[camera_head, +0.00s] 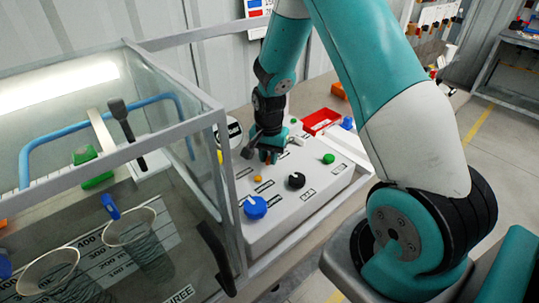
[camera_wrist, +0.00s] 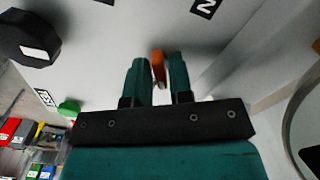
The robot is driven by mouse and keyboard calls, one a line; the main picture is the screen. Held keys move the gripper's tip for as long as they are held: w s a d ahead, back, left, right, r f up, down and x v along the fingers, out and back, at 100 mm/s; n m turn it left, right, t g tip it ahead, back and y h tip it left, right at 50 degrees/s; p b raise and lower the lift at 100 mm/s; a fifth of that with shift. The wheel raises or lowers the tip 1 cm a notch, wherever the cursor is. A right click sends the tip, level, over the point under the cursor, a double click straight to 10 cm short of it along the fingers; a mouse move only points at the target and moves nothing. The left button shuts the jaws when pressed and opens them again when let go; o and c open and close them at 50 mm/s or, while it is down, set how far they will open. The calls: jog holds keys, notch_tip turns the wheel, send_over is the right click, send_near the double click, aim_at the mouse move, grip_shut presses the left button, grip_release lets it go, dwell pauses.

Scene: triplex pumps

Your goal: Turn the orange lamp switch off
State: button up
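The orange lamp switch (camera_wrist: 158,68) is a small orange lever on the light grey panel. In the wrist view it stands between the two teal fingers of my gripper (camera_wrist: 159,78). The left finger is very close to it, and a thin dark gap shows towards the right finger. Whether either finger touches it is hard to tell. In the head view my gripper (camera_head: 268,155) reaches down at the far part of the control box (camera_head: 290,222).
The box also carries a blue knob (camera_head: 255,207), a black knob (camera_head: 296,181), a green button (camera_head: 328,159) and a small yellow-orange button (camera_head: 258,179). A glass tank (camera_head: 222,150) with a metal frame stands close on the left. A red bin (camera_head: 320,121) lies behind.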

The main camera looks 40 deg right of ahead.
grip_shut()
jog(key=shift+n, duration=0.3)
jog(key=n, duration=0.5)
jog(key=shift+b, duration=0.4)
jog(key=n, duration=0.6)
jog(key=shift+n, duration=0.3)
jog(key=shift+o, duration=2)
grip_release()
